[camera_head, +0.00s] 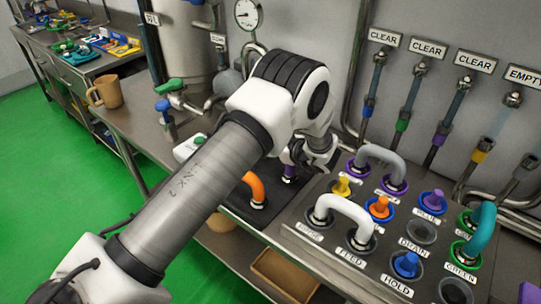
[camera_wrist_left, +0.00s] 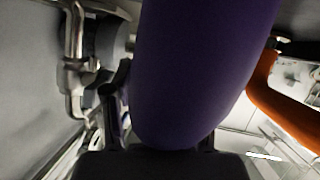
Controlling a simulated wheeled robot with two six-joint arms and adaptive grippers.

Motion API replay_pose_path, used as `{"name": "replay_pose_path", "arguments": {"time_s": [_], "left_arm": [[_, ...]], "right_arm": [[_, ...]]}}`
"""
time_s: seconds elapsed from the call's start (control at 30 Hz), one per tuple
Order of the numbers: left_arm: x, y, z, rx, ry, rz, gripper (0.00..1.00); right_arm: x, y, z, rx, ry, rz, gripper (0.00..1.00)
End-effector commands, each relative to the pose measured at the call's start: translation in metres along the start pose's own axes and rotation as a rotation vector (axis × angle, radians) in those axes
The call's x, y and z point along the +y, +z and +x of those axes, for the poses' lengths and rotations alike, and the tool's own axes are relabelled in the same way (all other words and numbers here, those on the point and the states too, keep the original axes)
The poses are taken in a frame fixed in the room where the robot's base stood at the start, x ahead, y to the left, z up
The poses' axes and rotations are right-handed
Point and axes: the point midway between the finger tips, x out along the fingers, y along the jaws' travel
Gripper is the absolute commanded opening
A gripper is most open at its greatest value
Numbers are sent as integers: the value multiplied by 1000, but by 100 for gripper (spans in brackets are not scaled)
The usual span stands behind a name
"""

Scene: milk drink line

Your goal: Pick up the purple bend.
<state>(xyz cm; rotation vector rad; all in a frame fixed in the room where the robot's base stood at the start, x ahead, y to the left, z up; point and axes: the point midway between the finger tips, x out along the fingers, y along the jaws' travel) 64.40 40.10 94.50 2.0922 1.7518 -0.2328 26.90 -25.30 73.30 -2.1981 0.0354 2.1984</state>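The purple bend (camera_wrist_left: 205,65) fills the middle of the left wrist view, very close to the camera and in front of my left gripper's palm. In the head view only a small purple part (camera_head: 290,172) shows beside the gripper, low over the dark mat; my arm hides the rest. My left gripper (camera_head: 318,158) is at the bend, pointing down. In the wrist view a dark finger (camera_wrist_left: 116,108) shows just left of the bend, and the other side is mostly covered by it. Whether the fingers press on it cannot be told. My right gripper is not in view.
An orange bend (camera_head: 254,188) stands close by on the dark mat (camera_head: 238,207). The panel to the right holds a white bend (camera_head: 343,208), a grey bend (camera_head: 382,158), a teal bend (camera_head: 483,232) and coloured plugs. Pipes and valves line the wall behind.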

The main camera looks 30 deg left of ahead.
Motion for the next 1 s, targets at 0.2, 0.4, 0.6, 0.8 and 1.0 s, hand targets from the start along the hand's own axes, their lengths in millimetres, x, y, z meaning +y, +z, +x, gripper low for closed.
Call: {"name": "replay_pose_path", "arguments": {"time_s": [0.2, 0.4, 0.6, 0.8, 1.0], "left_arm": [[0, 0, 0, 0, 0, 0, 0], [0, -1, 0, 1, 1, -1, 0], [5, -18, -8, 2, 3, -3, 0], [14, -60, -25, 2, 3, -6, 0], [20, -88, -37, 2, 2, -2, 0]], "right_arm": [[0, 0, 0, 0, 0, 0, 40], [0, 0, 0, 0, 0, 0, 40], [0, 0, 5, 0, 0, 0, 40], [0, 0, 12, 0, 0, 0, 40], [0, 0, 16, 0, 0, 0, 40]]}}
